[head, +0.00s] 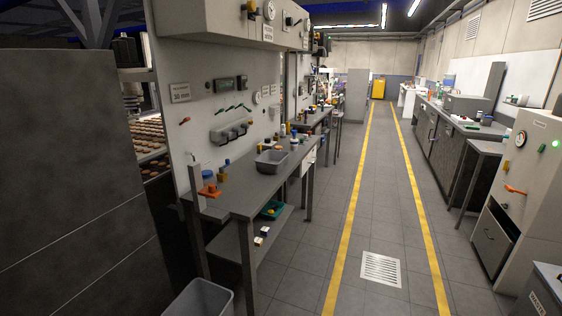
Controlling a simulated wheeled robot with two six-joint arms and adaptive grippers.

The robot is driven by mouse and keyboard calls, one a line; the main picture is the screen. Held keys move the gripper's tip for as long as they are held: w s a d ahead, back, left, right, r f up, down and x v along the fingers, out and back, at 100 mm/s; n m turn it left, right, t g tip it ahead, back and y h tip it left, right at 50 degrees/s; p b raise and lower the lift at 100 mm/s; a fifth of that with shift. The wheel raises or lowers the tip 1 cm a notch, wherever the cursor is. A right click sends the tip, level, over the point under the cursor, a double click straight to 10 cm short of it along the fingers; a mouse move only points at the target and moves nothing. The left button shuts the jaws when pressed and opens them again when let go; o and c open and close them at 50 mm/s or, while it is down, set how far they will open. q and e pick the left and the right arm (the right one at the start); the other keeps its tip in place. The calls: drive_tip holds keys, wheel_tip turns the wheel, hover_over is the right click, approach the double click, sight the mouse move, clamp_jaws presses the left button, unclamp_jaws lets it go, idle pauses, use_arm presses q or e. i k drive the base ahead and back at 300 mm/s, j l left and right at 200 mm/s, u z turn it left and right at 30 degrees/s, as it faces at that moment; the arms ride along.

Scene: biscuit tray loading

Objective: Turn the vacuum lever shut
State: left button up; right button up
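An orange lever (515,190) sticks out from the front of a pale machine cabinet (540,205) at the right edge. It points sideways, close to level, with its right end slightly lower. I cannot read a label that names it the vacuum lever. A round gauge (521,138) sits above it, with a lit green lamp (556,143) to the right. Neither of my grippers is in view, and nothing touches the lever.
A grey workbench (245,193) with a grey bin (271,162) and small items stands at left. A grey waste bin (200,300) stands on the floor in front. A side table (484,147) stands behind the cabinet. The aisle between yellow floor lines (348,225) is clear.

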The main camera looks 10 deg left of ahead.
sight(227, 160)
drive_tip(key=i+l+u, duration=0.15)
drive_tip(key=i+u, duration=0.3)
drive_tip(key=i+l+u, duration=0.3)
drive_tip(key=i+u, duration=0.2)
drive_tip(key=i+l+u, duration=0.3)
drive_tip(key=l+u, duration=0.15)
drive_tip(key=i+l+u, duration=0.3)
drive_tip(key=l+u, duration=0.15)
